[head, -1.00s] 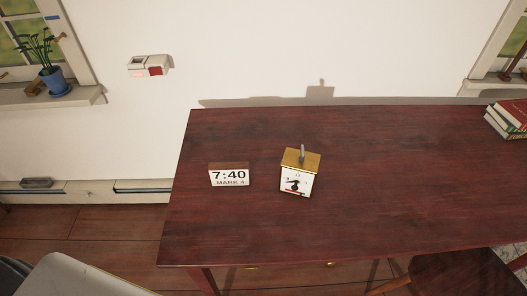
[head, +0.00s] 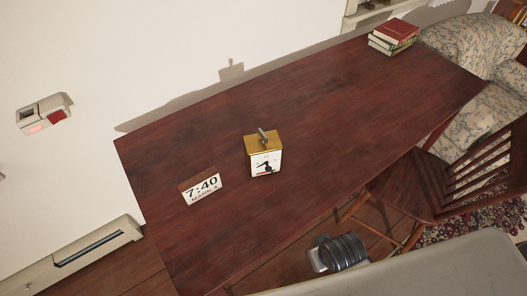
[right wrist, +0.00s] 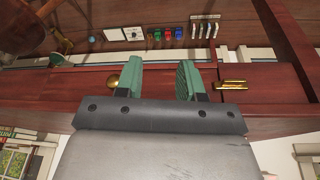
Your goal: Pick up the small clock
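A table edge and brass fittings show behind the fingers. The clock does not show in the right wrist view. A part of my arm shows low in the head view, but its fingers do not. My left gripper is not in view.
A stack of books (head: 394,36) lies at the table's far right corner. A wooden chair (head: 470,175) stands against the table's right front side, with a floral armchair (head: 480,50) behind it. The tabletop between the clock and the books is clear.

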